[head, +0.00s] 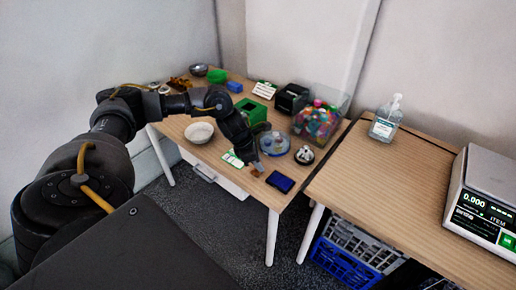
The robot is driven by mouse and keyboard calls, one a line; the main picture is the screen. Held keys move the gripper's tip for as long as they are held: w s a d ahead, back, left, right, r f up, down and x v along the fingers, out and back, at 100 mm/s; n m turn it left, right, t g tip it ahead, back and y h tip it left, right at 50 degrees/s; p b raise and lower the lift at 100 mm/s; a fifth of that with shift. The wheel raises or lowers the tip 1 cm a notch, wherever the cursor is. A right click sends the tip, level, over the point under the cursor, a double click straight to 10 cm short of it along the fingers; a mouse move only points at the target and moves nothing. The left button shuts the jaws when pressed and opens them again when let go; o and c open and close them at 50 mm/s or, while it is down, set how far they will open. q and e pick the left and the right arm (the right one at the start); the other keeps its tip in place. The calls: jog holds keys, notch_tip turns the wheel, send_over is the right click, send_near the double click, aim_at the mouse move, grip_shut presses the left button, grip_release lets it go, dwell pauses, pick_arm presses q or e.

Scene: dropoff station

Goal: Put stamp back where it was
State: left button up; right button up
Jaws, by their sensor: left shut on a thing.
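My left arm reaches in from the left over the wooden table (228,138). My left gripper (257,166) is low near the table's front edge and shut on a small brown thing, which looks like the stamp (257,173). The gripper partly hides it, and I cannot tell whether it touches the table. A dark blue pad (280,181) lies just right of the gripper. A green and white card (232,159) lies just left of it. My right gripper is not in view.
A white bowl (199,132), a clear round container (273,144), a small dark dish (304,155), a green box (251,111) and a bin of colourful items (316,122) crowd the table. A second table (385,180) at right holds a sanitizer bottle (386,121) and a scale (484,205).

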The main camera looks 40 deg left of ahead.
pick_arm(q)
jog(key=shift+f, duration=0.2)
jog(key=o, duration=0.8)
jog(key=shift+r, duration=0.15)
jog(key=shift+r, duration=0.2)
jog(key=v, duration=1.1)
jog(key=shift+s+a+r, duration=0.1)
jog(key=shift+a+r, duration=0.05)
jog(key=shift+r, duration=0.2)
